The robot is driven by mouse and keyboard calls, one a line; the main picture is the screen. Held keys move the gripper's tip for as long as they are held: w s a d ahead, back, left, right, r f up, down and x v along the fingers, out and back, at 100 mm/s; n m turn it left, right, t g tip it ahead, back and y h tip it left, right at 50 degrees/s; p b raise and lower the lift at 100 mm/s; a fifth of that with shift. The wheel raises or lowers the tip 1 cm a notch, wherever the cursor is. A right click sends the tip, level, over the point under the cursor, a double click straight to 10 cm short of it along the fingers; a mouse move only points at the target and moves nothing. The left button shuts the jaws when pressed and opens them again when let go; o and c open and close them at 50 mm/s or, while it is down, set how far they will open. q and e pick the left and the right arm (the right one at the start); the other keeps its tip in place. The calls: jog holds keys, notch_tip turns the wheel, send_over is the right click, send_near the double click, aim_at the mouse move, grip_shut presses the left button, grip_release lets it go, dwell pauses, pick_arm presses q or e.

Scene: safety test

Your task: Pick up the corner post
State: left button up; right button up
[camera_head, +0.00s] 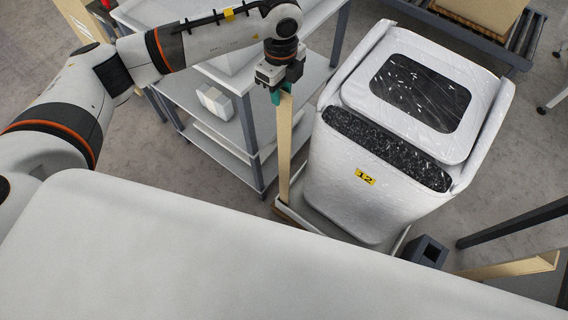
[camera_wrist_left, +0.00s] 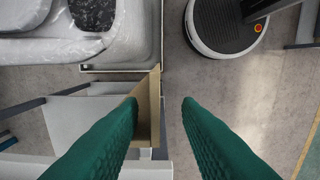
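The corner post (camera_head: 285,148) is a tall, beige, upright strip at the near left corner of a film-wrapped white machine (camera_head: 375,180). My left gripper (camera_head: 279,90) is at the post's top end in the head view. In the left wrist view the green fingers (camera_wrist_left: 160,102) are spread apart. The post (camera_wrist_left: 149,108) shows there as an angled beige edge close to the left finger, partly hidden by it. I cannot tell whether they touch. My right gripper is in neither view.
A grey shelf cart (camera_head: 222,118) with a white box (camera_head: 214,101) stands left of the post. A white surface (camera_head: 190,255) fills the foreground. A dark square block (camera_head: 428,252) and dark beams (camera_head: 515,222) are at right. A round dark-topped device (camera_wrist_left: 226,22) shows in the wrist view.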

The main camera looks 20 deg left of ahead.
aim_at(285, 111)
pick_arm(q)
notch_tip(285, 111, down, 3)
jog(key=shift+w+f, duration=0.1)
jog(key=shift+c, duration=0.3)
grip_shut()
